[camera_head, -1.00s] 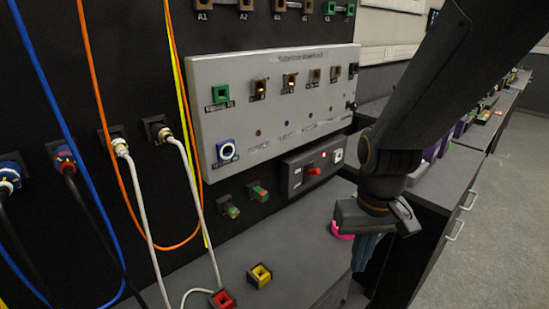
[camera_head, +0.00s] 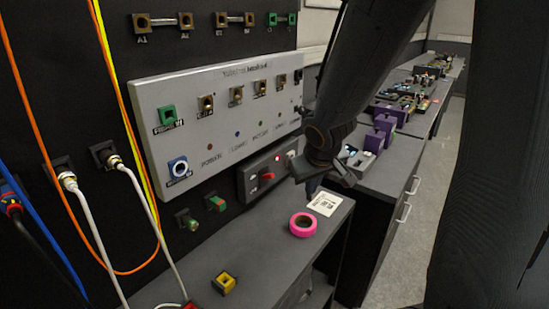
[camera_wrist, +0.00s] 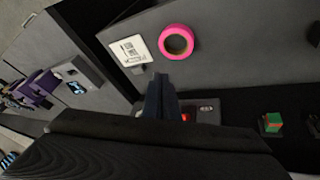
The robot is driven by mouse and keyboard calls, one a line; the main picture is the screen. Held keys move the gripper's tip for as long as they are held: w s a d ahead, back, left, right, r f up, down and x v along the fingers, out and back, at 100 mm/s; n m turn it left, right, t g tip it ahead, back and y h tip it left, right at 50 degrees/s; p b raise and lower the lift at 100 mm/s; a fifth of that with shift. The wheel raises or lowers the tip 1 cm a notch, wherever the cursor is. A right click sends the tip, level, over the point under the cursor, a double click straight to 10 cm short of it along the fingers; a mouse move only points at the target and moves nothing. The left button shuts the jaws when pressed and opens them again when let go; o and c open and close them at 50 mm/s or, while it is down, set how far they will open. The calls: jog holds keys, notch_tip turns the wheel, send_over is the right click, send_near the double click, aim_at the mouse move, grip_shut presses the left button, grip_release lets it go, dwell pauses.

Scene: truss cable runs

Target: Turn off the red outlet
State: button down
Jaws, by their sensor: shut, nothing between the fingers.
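A dark grey outlet box (camera_head: 246,182) sits low on the black wall panel, just above the bench. It has a red switch (camera_head: 267,176) and a small glowing red light (camera_head: 277,159). In the wrist view a red glow (camera_wrist: 186,117) shows on the box, whose face is partly hidden behind my fingers. My gripper (camera_head: 311,187) is shut and empty, just right of the box and above the bench. Its fingers also show in the wrist view (camera_wrist: 161,88). I cannot tell whether they touch the box.
A pink tape ring (camera_head: 303,225) and a white printed card (camera_head: 324,203) lie on the bench below my gripper. A yellow block (camera_head: 224,283) lies nearer. A grey panel (camera_head: 225,110) hangs above the box.

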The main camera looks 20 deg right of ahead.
jog(key=w+a+r+n+t+y+p, duration=0.1)
jog(key=w+a+r+n+y+p, duration=0.1)
jog(key=r, duration=0.3)
jog(key=w+a+r+n+t+y+p, duration=0.1)
jog(key=w+a+r+n+y+p, duration=0.1)
jog(key=w+r+n+y+p, duration=0.1)
notch_tip(320, 180, up, 4)
jog(key=shift+w+f+n+y+p, duration=0.25)
jog(key=shift+w+n+y+p, duration=0.15)
jog(key=shift+w+y+p, duration=0.55)
jog(key=shift+a+f, duration=0.1)
send_over(268, 176)
jog(key=f, duration=0.6)
jog(key=shift+w+d+f+b, duration=0.2)
jog(key=shift+w+f+b, duration=0.1)
jog(key=shift+b, duration=0.1)
jog(key=f, duration=0.2)
jog(key=s+d, duration=0.1)
jog(key=shift+f, duration=0.4)
jog(key=shift+s+f, duration=0.2)
jog(key=shift+f, duration=0.25)
